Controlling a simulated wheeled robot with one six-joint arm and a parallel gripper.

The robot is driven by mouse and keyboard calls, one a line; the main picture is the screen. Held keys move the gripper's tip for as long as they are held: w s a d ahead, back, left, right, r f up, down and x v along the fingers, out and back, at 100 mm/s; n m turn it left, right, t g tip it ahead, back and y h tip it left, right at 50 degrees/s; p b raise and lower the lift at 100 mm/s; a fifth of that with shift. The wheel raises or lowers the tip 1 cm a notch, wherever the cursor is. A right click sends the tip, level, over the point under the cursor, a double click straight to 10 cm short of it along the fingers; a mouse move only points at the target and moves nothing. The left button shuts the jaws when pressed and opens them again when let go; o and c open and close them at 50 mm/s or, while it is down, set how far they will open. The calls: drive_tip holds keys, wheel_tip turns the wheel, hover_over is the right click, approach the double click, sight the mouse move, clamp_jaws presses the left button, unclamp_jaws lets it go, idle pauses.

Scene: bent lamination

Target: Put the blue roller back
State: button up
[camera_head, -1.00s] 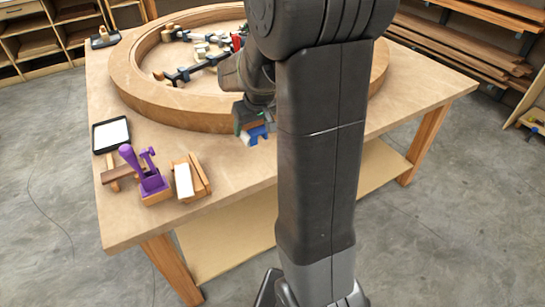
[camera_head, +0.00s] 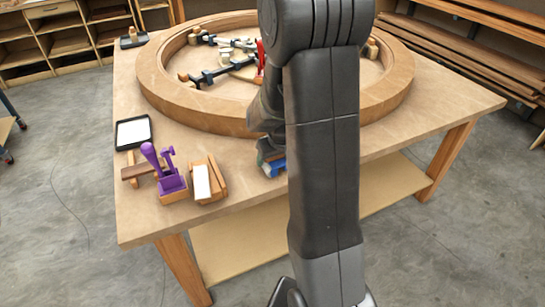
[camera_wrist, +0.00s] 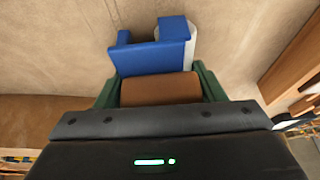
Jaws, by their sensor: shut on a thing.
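My gripper (camera_wrist: 160,88) is shut on the brown handle of the blue roller (camera_wrist: 152,56). The roller's blue frame and part of its white roll (camera_wrist: 191,40) show beyond the green fingers in the wrist view. In the head view the blue roller (camera_head: 274,168) shows low over the table's near part, partly hidden by my arm. I cannot tell whether it touches the table. A purple holder (camera_head: 173,184) with upright purple parts stands near the front left edge. A wooden block with a white top (camera_head: 202,182) sits right of it, left of my gripper.
A black-rimmed tray with a white inside (camera_head: 133,132) lies at the table's left edge, behind a wooden-handled tool (camera_head: 138,171). A large wooden ring (camera_head: 205,116) with several clamps fills the table behind. Bare tabletop (camera_head: 235,165) lies between block and roller.

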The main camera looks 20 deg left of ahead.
sight(280, 166)
drive_tip(key=shift+o, duration=0.2)
drive_tip(key=shift+s+f+b, duration=0.15)
drive_tip(key=shift+f+b, duration=0.5)
drive_tip(key=o, duration=1.3)
drive_tip(key=shift+w+f, duration=0.1)
drive_tip(key=shift+w, duration=0.1)
drive_tip(key=shift+c, duration=0.2)
drive_tip(key=shift+r+p, duration=0.5)
drive_tip(key=shift+r, duration=0.1)
drive_tip(key=v, duration=1.2)
drive_tip(key=shift+r+p, duration=0.15)
drive_tip(key=shift+p, duration=0.3)
